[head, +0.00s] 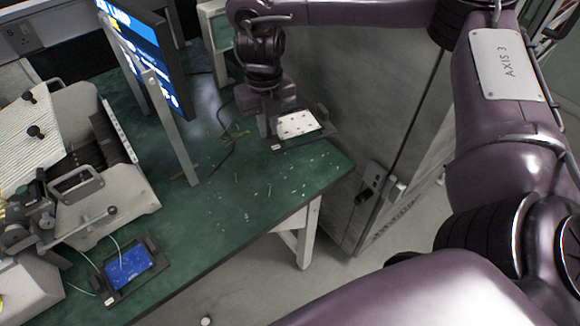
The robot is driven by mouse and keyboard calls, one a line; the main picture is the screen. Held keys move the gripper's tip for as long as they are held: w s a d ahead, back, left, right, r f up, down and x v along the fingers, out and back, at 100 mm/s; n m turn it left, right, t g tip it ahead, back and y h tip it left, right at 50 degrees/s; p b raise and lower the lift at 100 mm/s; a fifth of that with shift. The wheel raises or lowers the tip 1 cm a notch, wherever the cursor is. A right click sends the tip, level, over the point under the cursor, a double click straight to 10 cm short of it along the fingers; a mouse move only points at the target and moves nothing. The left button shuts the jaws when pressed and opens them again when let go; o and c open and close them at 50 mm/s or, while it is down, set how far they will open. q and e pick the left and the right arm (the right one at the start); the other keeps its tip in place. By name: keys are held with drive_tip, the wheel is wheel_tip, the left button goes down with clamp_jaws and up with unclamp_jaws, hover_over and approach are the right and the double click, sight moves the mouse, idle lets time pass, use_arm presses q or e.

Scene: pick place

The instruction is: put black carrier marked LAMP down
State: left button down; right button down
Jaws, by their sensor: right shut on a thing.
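My right gripper (268,124) points down at the far right part of the green table. It is shut on the left side of a black carrier (326,126) that holds a white panel with small dark dots. The carrier has a small pale label, too small to read. It looks roughly level near the table's right edge; I cannot tell whether it touches the top. A second black carrier (109,294) with a blue panel lies on the table at the lower left, its label also unreadable. My left gripper is not in view.
The green table (230,215) has small scraps but free room in its middle. A blue-lit screen (150,45) stands behind, with a metal machine (100,195) at left. A grey cabinet (375,130) stands close beyond the table's right edge.

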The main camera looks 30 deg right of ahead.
drive_tip(key=shift+w+d+r+n, duration=0.1)
drive_tip(key=shift+w+r+n, duration=0.1)
drive_tip(key=shift+r+n, duration=0.35)
drive_tip(key=shift+w+d+r+n, duration=0.1)
drive_tip(key=shift+w+r+n, duration=0.1)
drive_tip(key=shift+r+n, duration=0.35)
wheel_tip(320, 180, down, 16)
drive_tip(key=b, duration=0.5)
drive_tip(key=shift+f, duration=0.25)
drive_tip(key=shift+f+b, duration=0.65)
drive_tip(key=shift+f, duration=1.15)
drive_tip(key=shift+f, duration=0.1)
drive_tip(key=c, duration=1.5)
unclamp_jaws()
drive_tip(key=shift+o, duration=0.2)
wheel_tip(320, 180, up, 12)
drive_tip(key=p, duration=0.4)
